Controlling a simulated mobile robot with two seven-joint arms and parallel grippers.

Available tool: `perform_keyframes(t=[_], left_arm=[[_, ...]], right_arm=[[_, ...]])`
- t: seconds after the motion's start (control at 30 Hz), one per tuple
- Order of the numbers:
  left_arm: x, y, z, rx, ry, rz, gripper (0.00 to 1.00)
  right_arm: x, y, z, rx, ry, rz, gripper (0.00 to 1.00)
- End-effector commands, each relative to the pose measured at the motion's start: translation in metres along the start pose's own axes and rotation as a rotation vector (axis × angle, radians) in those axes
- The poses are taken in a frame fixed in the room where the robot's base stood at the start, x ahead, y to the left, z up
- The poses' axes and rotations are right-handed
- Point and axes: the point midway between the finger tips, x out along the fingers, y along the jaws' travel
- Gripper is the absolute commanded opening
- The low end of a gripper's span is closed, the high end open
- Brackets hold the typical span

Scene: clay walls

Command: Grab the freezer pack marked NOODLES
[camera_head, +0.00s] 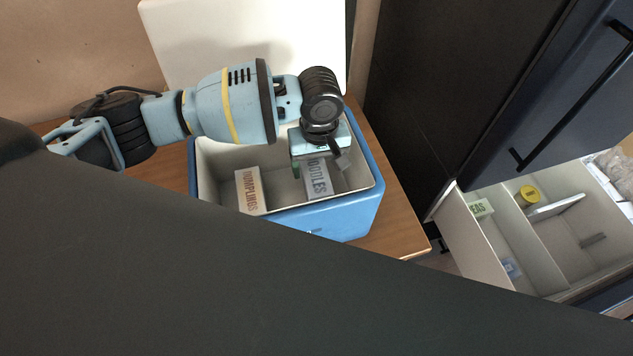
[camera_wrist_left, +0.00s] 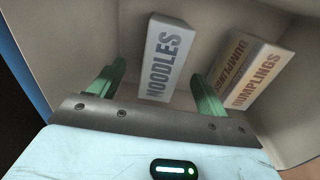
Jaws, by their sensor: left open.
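The NOODLES pack (camera_head: 318,178) is a pale box with grey lettering, standing in the blue cooler box (camera_head: 345,216) with a white inside. In the left wrist view the NOODLES pack (camera_wrist_left: 167,58) lies ahead, between the two green fingers. My left gripper (camera_head: 318,168) is over the cooler with its fingers reaching down at the pack. It is open and empty; the wrist view shows its fingers (camera_wrist_left: 158,84) spread wide. I cannot tell how far the fingertips are from the pack. My right gripper is not in view.
A DUMPLINGS pack (camera_head: 250,190) with orange letters stands left of the NOODLES pack in the cooler. The cooler's white lid (camera_head: 215,45) stands raised behind. The wooden table (camera_head: 400,215) is bare at right. An open freezer drawer (camera_head: 560,235) holds several items.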

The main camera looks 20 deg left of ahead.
Motion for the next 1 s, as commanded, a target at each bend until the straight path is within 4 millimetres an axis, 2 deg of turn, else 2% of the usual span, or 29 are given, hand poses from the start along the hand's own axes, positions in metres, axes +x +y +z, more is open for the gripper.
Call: perform_keyframes(t=[0.13, 0.43, 0.77, 1.0], left_arm=[[0.005, -0.001, -0.002, -0.001, 0.001, 0.001, 0.76], [0.045, -0.005, -0.007, 0.0, 0.0, -0.001, 0.76], [0.05, -0.004, -0.008, 0.0, 0.002, 0.003, 0.76], [0.05, -0.004, -0.008, 0.0, 0.002, 0.002, 0.48]], right_arm=[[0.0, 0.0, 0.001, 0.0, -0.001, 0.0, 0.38], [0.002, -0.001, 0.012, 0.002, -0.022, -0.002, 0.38], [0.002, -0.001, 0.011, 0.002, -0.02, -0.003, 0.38], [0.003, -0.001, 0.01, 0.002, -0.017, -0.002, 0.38]])
